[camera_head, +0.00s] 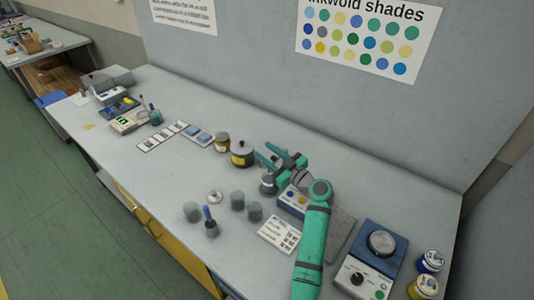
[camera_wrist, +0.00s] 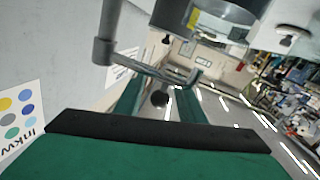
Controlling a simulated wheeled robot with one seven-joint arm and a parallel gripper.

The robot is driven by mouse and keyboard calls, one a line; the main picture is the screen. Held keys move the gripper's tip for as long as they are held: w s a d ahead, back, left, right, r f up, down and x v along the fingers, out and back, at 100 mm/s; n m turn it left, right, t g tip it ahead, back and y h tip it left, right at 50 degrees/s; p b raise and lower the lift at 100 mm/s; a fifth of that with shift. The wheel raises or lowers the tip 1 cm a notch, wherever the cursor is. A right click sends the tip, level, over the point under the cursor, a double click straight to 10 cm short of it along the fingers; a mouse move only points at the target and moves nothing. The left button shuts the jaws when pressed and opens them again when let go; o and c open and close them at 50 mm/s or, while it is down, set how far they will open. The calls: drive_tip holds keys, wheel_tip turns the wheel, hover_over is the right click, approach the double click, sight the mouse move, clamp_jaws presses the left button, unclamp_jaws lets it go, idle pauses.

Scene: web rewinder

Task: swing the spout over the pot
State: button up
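My gripper (camera_head: 266,153) reaches over the bench in the head view, its two green fingers apart. In the wrist view my gripper (camera_wrist: 163,92) also shows its fingers spread. A thin grey bar, apparently the spout (camera_wrist: 150,70), runs from a grey post (camera_wrist: 104,50) across the fingertips. I cannot tell whether the fingers touch it. In the head view the spout is not clear behind my gripper. A dark lidded pot (camera_head: 242,158) with a yellow label stands just left of the fingers. A large grey cylinder (camera_wrist: 205,18) at the top of the wrist view may be a vessel; it is cut off.
A control box (camera_head: 292,199) with coloured buttons and a small grey vessel (camera_head: 268,184) stand under my gripper. A brown jar (camera_head: 222,142) stands left of the pot. Grey cups (camera_head: 237,200) are in front. A blue scale (camera_head: 370,262) is at right. The back wall is close behind.

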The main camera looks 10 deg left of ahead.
sight(276, 160)
drive_tip(key=v, duration=1)
drive_tip(key=shift+s+d, duration=0.25)
drive_tip(key=shift+d, duration=0.05)
